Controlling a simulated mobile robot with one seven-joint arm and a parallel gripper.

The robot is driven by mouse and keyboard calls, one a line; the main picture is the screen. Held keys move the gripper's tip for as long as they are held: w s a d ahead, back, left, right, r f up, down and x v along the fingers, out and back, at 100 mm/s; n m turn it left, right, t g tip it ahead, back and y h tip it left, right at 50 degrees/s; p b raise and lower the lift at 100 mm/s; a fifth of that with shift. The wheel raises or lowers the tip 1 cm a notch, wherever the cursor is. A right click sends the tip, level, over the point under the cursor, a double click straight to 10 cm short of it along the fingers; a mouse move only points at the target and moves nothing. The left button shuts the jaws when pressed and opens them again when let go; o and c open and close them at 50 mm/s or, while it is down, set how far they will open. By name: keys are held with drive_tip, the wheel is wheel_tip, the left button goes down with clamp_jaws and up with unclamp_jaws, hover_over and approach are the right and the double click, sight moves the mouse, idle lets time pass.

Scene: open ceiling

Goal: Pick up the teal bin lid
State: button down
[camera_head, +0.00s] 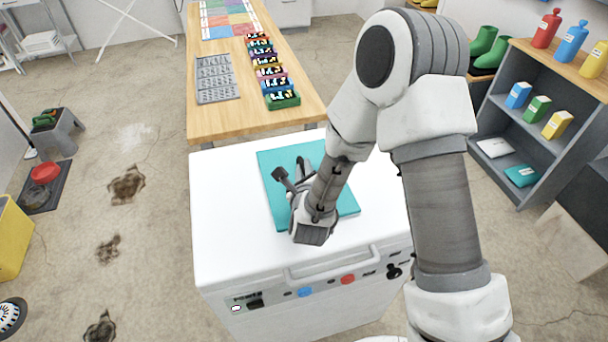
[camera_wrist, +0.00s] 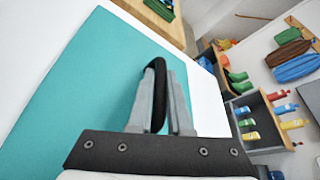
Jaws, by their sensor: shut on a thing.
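The teal bin lid (camera_head: 277,204) is a flat square panel over the white top of a cabinet; I cannot tell whether it is slightly raised. In the wrist view the lid (camera_wrist: 75,85) fills the left side, and its black loop handle (camera_wrist: 158,72) stands up between my fingers. My gripper (camera_head: 300,172) is above the middle of the lid, shut on the handle. In the wrist view its grey fingers (camera_wrist: 162,100) are on either side of the handle. My arm hides part of the lid's right side in the head view.
The white cabinet (camera_head: 225,245) has a front handle and buttons. A wooden table (camera_head: 215,120) behind it bears a grey tray (camera_head: 214,80) and a row of coloured small bins (camera_head: 270,72). A grey shelf (camera_head: 497,125) with bottles and boxes stands right. The cabinet top's left side is clear.

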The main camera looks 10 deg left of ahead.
drive_tip(key=shift+r, duration=0.1)
wheel_tip(320, 180, up, 4)
drive_tip(key=shift+w+r+p, duration=0.1)
drive_tip(key=shift+r+p, duration=0.05)
drive_tip(key=shift+p, duration=0.8)
drive_tip(key=s+d+r+p, duration=0.3)
drive_tip(key=d+r, duration=0.1)
drive_tip(key=d, duration=0.2)
drive_tip(key=shift+s+d+r, duration=0.2)
drive_tip(key=shift+s+r, duration=0.05)
drive_tip(key=shift+s, duration=0.05)
